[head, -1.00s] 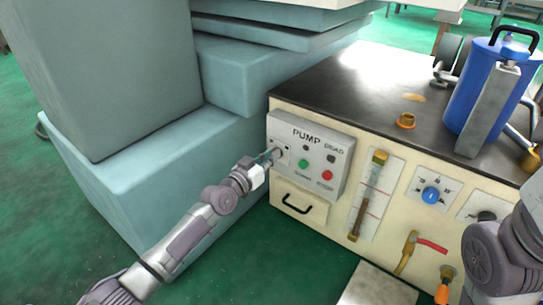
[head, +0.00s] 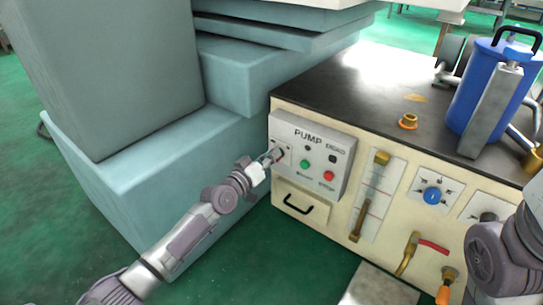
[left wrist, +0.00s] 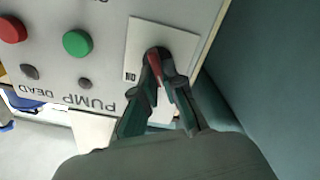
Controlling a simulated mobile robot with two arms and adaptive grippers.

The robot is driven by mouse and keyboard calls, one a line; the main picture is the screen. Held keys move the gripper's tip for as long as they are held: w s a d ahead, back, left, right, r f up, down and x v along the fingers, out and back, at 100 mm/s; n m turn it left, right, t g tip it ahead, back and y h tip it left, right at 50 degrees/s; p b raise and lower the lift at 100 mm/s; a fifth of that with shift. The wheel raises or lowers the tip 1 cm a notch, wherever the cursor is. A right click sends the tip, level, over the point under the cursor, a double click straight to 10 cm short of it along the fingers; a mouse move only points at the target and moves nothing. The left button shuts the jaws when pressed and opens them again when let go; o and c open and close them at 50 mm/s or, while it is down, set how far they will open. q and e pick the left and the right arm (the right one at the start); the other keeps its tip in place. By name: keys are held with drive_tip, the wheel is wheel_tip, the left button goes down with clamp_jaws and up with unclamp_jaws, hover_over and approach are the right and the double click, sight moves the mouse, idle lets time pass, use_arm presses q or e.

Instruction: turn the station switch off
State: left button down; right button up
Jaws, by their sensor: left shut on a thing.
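The station switch (left wrist: 157,58) is a round dark knob with a red lever on a pale plate with a label reading ON, upside down in the left wrist view. It sits at the left of the grey PUMP panel (head: 322,148). My left gripper (left wrist: 160,72) is shut on the red lever, with one finger on each side. In the head view my left gripper (head: 274,155) reaches the panel from the lower left and covers part of the switch. The lever's exact angle is partly hidden by the fingers. My right gripper is not in view.
Green (head: 306,163) and red (head: 328,176) buttons sit right of the switch. A drawer with a black handle (head: 298,206) is below. Teal blocks (head: 150,170) stand close on the left. A blue canister (head: 490,85) stands on the dark bench top.

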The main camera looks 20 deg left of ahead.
use_arm(q)
drive_tip(key=shift+f, duration=0.1)
drive_tip(key=c, duration=1.3)
unclamp_jaws()
drive_tip(key=shift+o, duration=0.2)
drive_tip(key=shift+s, duration=0.1)
drive_tip(key=v, duration=1.2)
